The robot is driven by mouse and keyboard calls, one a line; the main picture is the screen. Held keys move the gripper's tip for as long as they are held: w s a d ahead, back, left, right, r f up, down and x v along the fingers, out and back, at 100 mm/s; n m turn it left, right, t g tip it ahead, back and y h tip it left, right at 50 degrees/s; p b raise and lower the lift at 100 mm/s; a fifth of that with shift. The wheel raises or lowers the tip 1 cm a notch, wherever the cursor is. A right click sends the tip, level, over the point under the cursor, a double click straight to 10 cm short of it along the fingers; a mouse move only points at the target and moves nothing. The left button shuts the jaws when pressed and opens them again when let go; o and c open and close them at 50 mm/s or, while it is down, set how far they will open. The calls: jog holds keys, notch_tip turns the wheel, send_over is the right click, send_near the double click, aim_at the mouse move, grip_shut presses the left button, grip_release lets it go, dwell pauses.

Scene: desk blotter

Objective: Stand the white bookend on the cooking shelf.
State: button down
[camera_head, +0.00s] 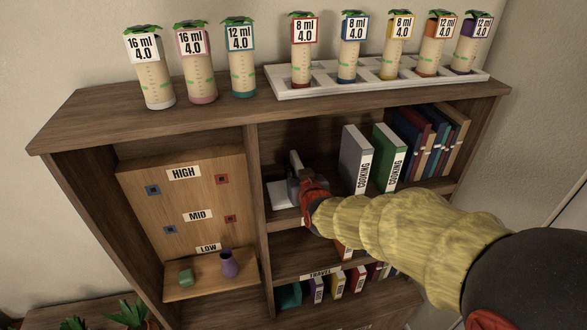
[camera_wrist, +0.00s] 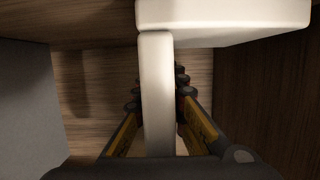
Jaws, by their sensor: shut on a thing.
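The white bookend (camera_head: 281,194) is inside the upper right compartment, left of the books marked COOKING. My gripper (camera_head: 302,184) reaches in from the front and is shut on it. In the wrist view, the bookend's upright plate (camera_wrist: 157,90) stands between the two fingers (camera_wrist: 158,125), and its wide foot (camera_wrist: 225,18) extends to the right. The cooking shelf (camera_head: 329,203) is partly hidden by my gripper and arm. I cannot tell whether the foot touches the shelf board.
A grey cooking book (camera_head: 355,160) and a green one (camera_head: 389,157) stand to the right; the grey side also shows in the wrist view (camera_wrist: 30,105). The wooden divider (camera_head: 259,215) is close on the left. Several labelled tubes stand on the bookcase top (camera_head: 180,118).

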jog(key=c, duration=2.3)
grip_release()
jog(key=shift+f, duration=0.15)
jog(key=o, duration=0.5)
jog(key=shift+s+r, duration=0.25)
jog(key=shift+r, duration=0.05)
jog(key=b+v, duration=0.1)
jog(key=v, duration=1)
jog(key=shift+s+d+b, duration=0.15)
jog(key=shift+s+b, duration=0.1)
jog(key=shift+b, duration=0.15)
